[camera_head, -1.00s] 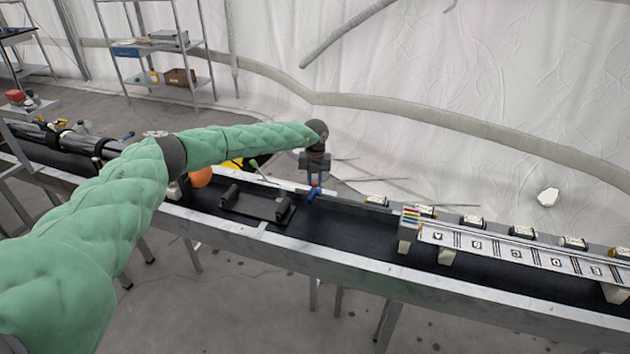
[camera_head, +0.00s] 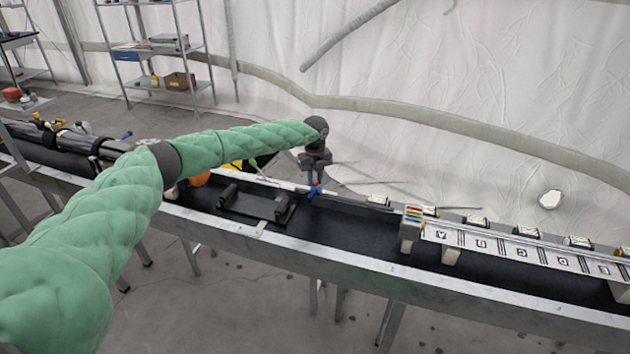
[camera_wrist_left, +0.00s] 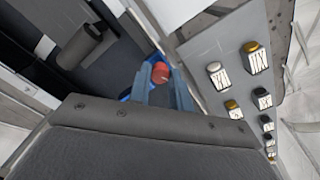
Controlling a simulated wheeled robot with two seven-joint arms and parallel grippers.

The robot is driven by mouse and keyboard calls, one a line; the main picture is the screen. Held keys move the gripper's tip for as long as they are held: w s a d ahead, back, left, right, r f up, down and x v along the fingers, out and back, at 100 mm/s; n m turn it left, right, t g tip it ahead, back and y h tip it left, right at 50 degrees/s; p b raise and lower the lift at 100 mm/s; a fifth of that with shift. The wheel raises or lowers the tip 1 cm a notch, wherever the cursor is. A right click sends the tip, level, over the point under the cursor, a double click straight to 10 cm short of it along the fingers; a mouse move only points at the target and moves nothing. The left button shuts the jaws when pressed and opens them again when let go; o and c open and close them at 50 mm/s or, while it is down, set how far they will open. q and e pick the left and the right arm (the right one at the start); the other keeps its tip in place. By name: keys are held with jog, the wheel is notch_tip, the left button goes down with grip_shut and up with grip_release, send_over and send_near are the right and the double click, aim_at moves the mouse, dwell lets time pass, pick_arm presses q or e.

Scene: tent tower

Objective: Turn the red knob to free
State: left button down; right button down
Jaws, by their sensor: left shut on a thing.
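The red knob (camera_wrist_left: 160,72) shows in the left wrist view between the two fingertips of my left gripper (camera_wrist_left: 163,82). In the head view a bit of red shows just above the blue fingertips of my left gripper (camera_head: 315,189), at the far edge of the black-topped bench. The fingers are shut on the knob, one on each side of it. The wrist points down over the knob. The knob's markings and base are hidden by the fingers. My right gripper is in neither current view.
A dark cradle (camera_head: 255,205) lies on the bench (camera_head: 340,232) left of my gripper. An orange ball (camera_head: 200,179) sits behind my forearm. Several labelled boxes (camera_head: 527,232) line the far edge at right, behind a marked white strip (camera_head: 500,248). Bench top between is clear.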

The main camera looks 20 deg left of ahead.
aim_at(315, 182)
jog(key=shift+d, duration=0.1)
dwell(0.3)
pick_arm(q)
jog(key=c, duration=1.3)
grip_release()
jog(key=shift+r, duration=0.15)
pick_arm(e)
jog(key=shift+f, duration=0.1)
pick_arm(q)
jog(key=shift+r+b, duration=0.35)
notch_tip(315, 182, up, 6)
jog(key=b, duration=0.2)
jog(key=shift+f+b, duration=0.1)
jog(key=shift+b, duration=0.2)
jog(key=shift+r, duration=0.55)
pick_arm(e)
jog(key=w+a+r, duration=0.3)
jog(key=r, duration=0.3)
jog(key=shift+w+r, duration=0.15)
jog(key=shift+r, duration=0.15)
